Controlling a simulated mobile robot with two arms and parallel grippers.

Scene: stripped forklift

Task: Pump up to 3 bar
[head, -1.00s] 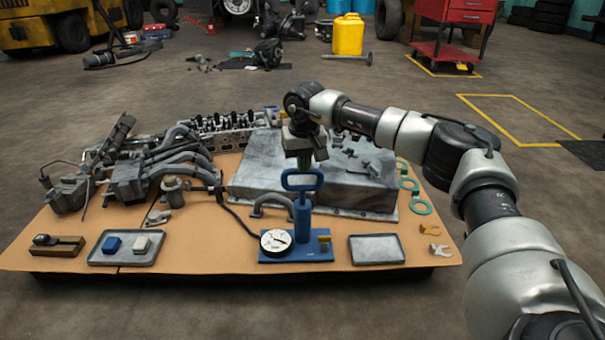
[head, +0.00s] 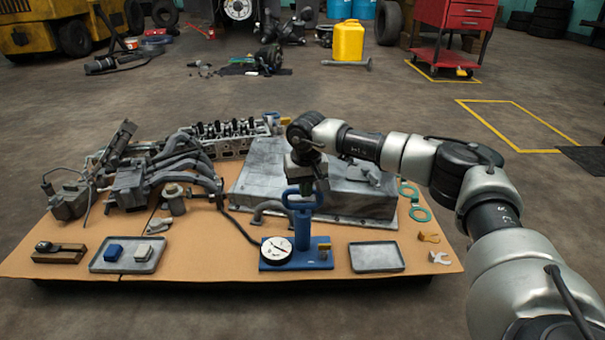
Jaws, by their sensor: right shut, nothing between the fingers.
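The blue hand pump (head: 303,232) stands upright on its blue base plate near the front middle of the table. Its loop handle (head: 303,206) is at the top. A round white gauge (head: 277,250) with a dark needle sits at the left of the base; its numbers are too small to read. My right gripper (head: 308,182) points down, shut and empty, right at the top of the handle. It hides part of the handle's top bar, and I cannot tell whether it touches. My left gripper is out of view.
A dark hose (head: 238,226) runs from the gauge to the engine parts at left. A grey metal block (head: 360,197) lies close behind the pump. A tray with two blocks (head: 128,268) is at left, an empty tray (head: 376,268) at right.

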